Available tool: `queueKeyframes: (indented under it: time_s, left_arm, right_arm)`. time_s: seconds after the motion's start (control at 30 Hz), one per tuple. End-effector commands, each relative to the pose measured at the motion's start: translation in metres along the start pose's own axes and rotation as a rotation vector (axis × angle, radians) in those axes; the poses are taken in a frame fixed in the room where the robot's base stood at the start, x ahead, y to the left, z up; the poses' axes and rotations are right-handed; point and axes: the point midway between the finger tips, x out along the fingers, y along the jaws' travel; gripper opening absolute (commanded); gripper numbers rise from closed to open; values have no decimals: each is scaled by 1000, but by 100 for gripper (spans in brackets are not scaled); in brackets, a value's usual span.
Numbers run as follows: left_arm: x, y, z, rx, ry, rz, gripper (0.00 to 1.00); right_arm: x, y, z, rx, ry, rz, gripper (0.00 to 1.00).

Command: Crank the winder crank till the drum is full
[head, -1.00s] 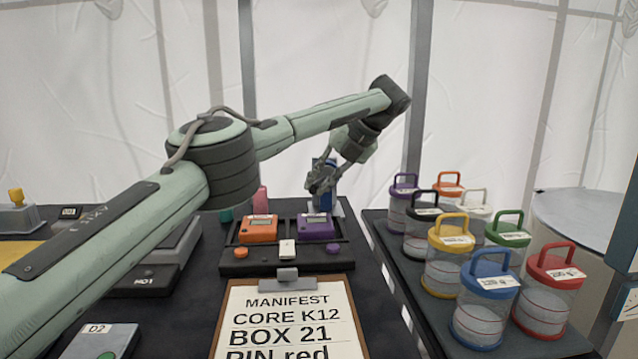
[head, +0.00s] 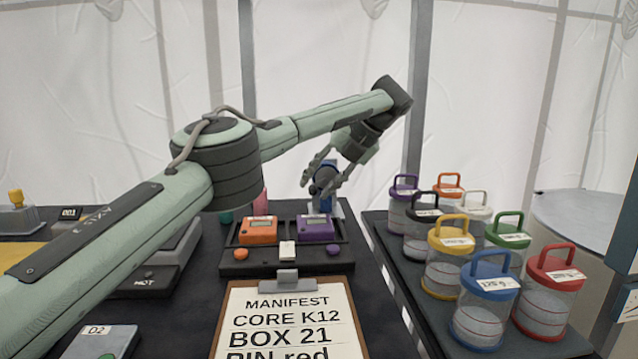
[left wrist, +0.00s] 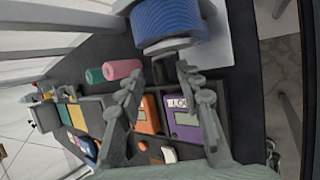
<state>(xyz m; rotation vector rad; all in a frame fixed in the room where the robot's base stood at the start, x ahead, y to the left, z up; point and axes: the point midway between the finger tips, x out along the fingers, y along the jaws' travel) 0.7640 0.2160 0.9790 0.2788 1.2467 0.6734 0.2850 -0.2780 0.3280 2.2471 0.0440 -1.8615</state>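The winder (head: 325,201) stands at the far end of the dark table, partly hidden behind my left gripper (head: 322,184). Its blue drum (left wrist: 168,20) fills the top of the left wrist view, with a pale grey flange below it. A dark crank part (left wrist: 163,72) shows below the drum, between the fingertips of my left gripper (left wrist: 160,88). The fingers are spread apart and do not appear to grip anything. How full the drum is cannot be told. My right gripper is not in view.
Orange (head: 258,229) and purple (head: 316,228) boxes sit in a dark tray before the winder. A manifest clipboard (head: 290,318) lies nearer. Several lidded jars (head: 487,300) stand on the right-hand table. A pink cylinder (left wrist: 122,69) lies near the winder.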

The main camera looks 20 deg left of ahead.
Motion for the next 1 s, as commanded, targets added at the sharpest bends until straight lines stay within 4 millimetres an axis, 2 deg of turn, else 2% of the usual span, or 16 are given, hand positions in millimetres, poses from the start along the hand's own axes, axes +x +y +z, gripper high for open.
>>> queueKeyframes:
  time_s: [0.3,0.4,0.57,0.83,0.93,1.0]
  left_arm:
    - [-52,-1,0,-1,-4,-1,36]
    - [-64,-1,0,0,-3,0,36]
    - [-72,0,0,0,-2,0,36]
    - [-73,-1,0,2,-1,-3,36]
    - [-77,-18,-9,40,23,-64,36]
    - [-87,-46,-24,107,66,-177,36]
  right_arm:
    - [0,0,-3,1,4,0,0]
    - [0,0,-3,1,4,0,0]
    - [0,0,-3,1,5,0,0]
    - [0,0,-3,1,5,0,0]
    - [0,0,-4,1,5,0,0]
    - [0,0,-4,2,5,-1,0]
